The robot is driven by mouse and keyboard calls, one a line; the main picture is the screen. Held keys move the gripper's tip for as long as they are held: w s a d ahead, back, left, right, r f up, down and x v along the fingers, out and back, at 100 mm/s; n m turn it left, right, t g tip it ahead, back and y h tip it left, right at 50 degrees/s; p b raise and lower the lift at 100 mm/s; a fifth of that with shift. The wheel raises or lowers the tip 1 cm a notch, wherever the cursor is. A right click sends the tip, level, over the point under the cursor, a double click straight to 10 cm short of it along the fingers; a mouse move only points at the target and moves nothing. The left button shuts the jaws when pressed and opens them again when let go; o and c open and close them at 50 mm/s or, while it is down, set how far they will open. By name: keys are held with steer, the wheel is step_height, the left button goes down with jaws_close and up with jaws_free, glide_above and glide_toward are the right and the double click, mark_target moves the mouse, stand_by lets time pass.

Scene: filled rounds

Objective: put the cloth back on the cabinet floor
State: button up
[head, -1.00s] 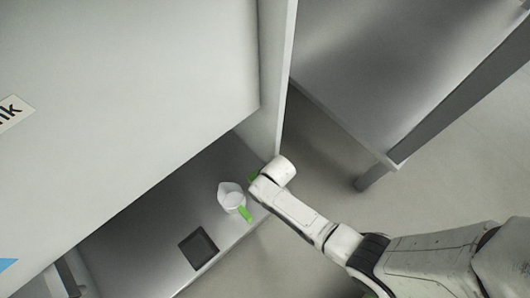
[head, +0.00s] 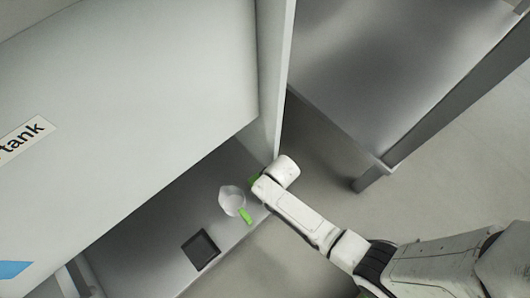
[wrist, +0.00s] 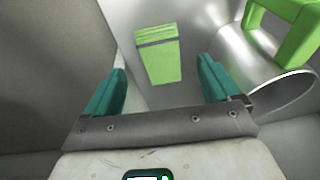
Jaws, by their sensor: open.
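The cloth (wrist: 160,62) is a folded light-green rectangle with a grey band near its far end. I cannot tell the height gap exactly.
A cabinet side wall (head: 272,80) stands close to my wrist.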

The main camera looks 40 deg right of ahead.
steer(key=p+v, duration=0.3)
steer(key=v, duration=0.3)
steer(key=shift+r, duration=0.35)
steer(key=shift+s+r, duration=0.1)
steer(key=shift+s, duration=0.05)
steer(key=s+d+r, duration=0.3)
steer(key=s+r, duration=0.3)
steer(key=r, duration=0.4)
steer(key=s+d+r+g, duration=0.1)
steer(key=s+d+r, duration=0.2)
steer(key=s+r, duration=0.3)
step_height(320, 180, up, 4)
steer(key=shift+r+g+h, duration=0.1)
steer(key=shift+g+h, duration=0.2)
steer(key=shift+h, duration=0.1)
steer(key=shift+c, duration=0.5)
